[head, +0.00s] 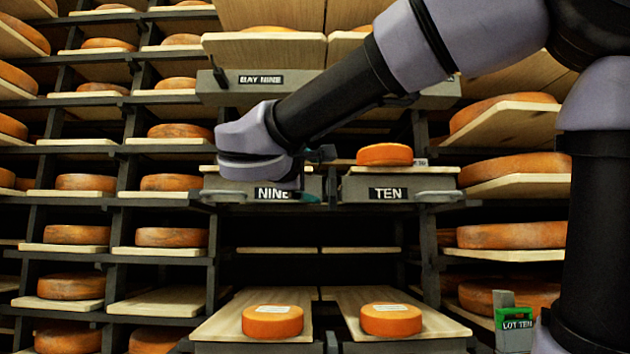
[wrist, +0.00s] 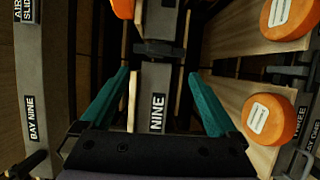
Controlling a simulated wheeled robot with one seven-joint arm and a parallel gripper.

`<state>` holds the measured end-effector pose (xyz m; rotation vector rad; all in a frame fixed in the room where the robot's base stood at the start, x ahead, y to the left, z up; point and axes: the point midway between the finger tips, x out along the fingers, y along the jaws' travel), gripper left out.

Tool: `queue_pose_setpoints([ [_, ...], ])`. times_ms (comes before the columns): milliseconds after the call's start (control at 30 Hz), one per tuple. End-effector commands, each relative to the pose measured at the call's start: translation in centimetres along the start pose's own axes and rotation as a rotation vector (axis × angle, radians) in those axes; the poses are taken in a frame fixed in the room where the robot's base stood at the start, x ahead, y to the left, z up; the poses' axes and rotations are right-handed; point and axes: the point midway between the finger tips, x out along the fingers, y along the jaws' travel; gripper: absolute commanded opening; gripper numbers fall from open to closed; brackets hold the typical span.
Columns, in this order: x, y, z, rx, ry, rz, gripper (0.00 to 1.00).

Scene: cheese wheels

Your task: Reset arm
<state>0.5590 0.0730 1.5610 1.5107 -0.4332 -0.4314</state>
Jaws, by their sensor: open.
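My gripper (head: 316,175) is in front of the tray fronts marked NINE (head: 272,193) and TEN (head: 388,194), partly hidden by my wrist in the head view. In the wrist view my gripper (wrist: 158,75) shows two teal fingers spread wide, with nothing held between them. The NINE plate (wrist: 157,112) appears between and beyond the fingers. My arm reaches across from the upper right, with the wrist at the left.
An orange cheese wheel (head: 385,154) sits on the TEN tray. Two labelled wheels (head: 272,321) (head: 391,319) rest on boards below. Racks of wheels stand on both sides. A green LOT TEN tag (head: 516,319) is at lower right. A BAY NINE beam (head: 262,80) is above.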

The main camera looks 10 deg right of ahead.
Motion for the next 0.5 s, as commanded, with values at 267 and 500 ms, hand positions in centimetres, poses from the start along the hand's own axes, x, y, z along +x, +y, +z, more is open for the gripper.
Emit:
queue_pose_setpoints([
  [267, 0.04, 0.01, 0.00, 0.000, 0.000, 0.000, 0.95],
  [500, 0.59, -0.88, 0.95, 0.017, -0.019, -0.038, 0.95],
])
